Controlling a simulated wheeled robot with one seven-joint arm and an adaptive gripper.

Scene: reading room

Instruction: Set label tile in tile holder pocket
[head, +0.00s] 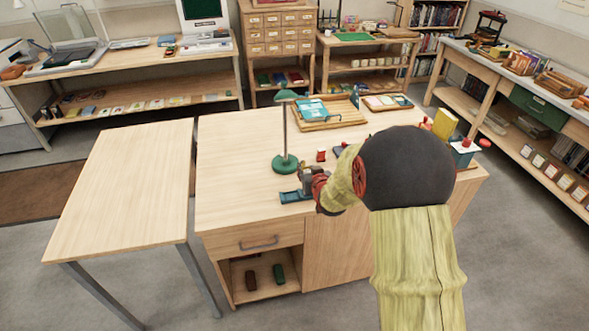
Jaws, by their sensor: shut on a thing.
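My gripper (306,182) is low over the front part of the wooden desk, with my arm reaching in from the right. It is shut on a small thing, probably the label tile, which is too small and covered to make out. A low blue block (290,197), which looks like the tile holder, lies on the desk right at the fingers, near the front edge. Its pocket cannot be made out. I cannot tell whether the held thing touches the block.
A green desk lamp (285,163) stands close behind the gripper. A small red item (321,155) is beyond it. A wooden tray (330,114) with blue items lies at the back. The desk (237,180) is clear on the left; a bare side table (128,185) stands beside it.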

